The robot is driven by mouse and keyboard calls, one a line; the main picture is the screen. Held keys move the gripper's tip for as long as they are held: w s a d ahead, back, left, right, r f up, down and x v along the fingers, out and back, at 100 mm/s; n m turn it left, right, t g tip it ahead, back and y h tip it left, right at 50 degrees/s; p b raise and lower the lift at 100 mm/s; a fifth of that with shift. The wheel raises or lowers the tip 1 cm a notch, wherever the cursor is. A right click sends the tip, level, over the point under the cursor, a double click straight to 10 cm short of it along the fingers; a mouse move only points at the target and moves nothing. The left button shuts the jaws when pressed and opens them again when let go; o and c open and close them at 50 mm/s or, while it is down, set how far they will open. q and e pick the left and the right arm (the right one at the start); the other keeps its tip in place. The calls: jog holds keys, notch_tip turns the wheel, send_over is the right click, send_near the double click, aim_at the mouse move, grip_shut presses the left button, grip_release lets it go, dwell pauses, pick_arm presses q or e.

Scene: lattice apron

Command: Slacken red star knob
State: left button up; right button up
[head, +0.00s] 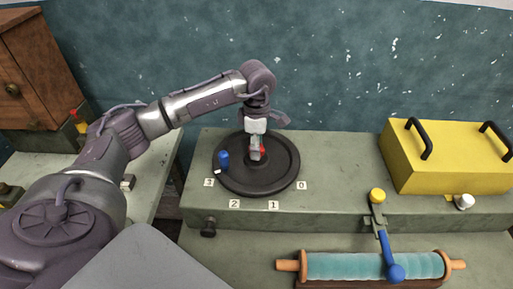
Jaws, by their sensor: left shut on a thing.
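The red star knob (263,150) sits at the middle of a round black dial plate (284,180) on the grey-green bench. Only a little of its red shows, as my left gripper (256,154) covers most of it. The left gripper points straight down from above and is shut on the knob. A small blue peg (223,158) stands on the left part of the plate, with a white mark below it. White number tags 3, 2, 1 and 0 lie around the plate's front edge. My right gripper is not in view.
A yellow box (450,160) with two black handles stands at the right. A blue lever (387,250) with a ball end hangs before a teal roller (340,265) at the front. A brown wooden cabinet (40,75) stands at the far left. Bare bench lies between plate and yellow box.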

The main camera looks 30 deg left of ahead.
pick_arm(q)
jog(key=n+b, duration=0.1)
jog(key=n, duration=0.2)
jog(key=shift+n, duration=0.4)
jog(key=n, duration=0.4)
jog(key=shift+r+b, duration=0.1)
jog(key=shift+b, duration=0.2)
jog(key=shift+n, duration=0.3)
jog(key=o, duration=1.2)
jog(key=shift+c, duration=0.2)
notch_tip(320, 180, up, 12)
